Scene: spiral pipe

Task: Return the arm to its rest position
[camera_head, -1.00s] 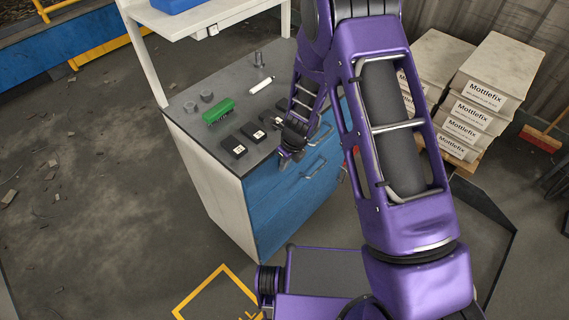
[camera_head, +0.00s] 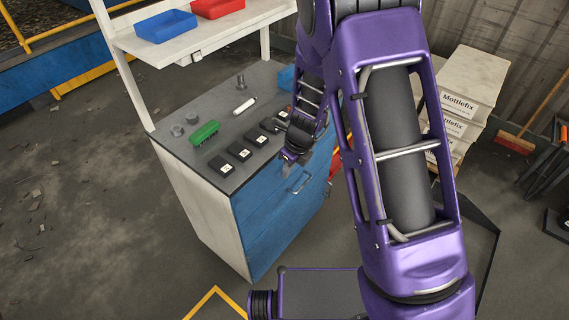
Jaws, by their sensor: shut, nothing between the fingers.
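My purple arm fills the right middle of the head view and reaches down to the workbench. My gripper (camera_head: 290,156) is small and dark at the front edge of the bench, beside the black blocks. It is shut and holds nothing that I can see. The workbench (camera_head: 178,158) has a grey top, white side and blue drawers.
A blue bin (camera_head: 166,26) and a red bin (camera_head: 218,8) sit on the shelf. Mottlefix boxes (camera_head: 470,85) are stacked right.

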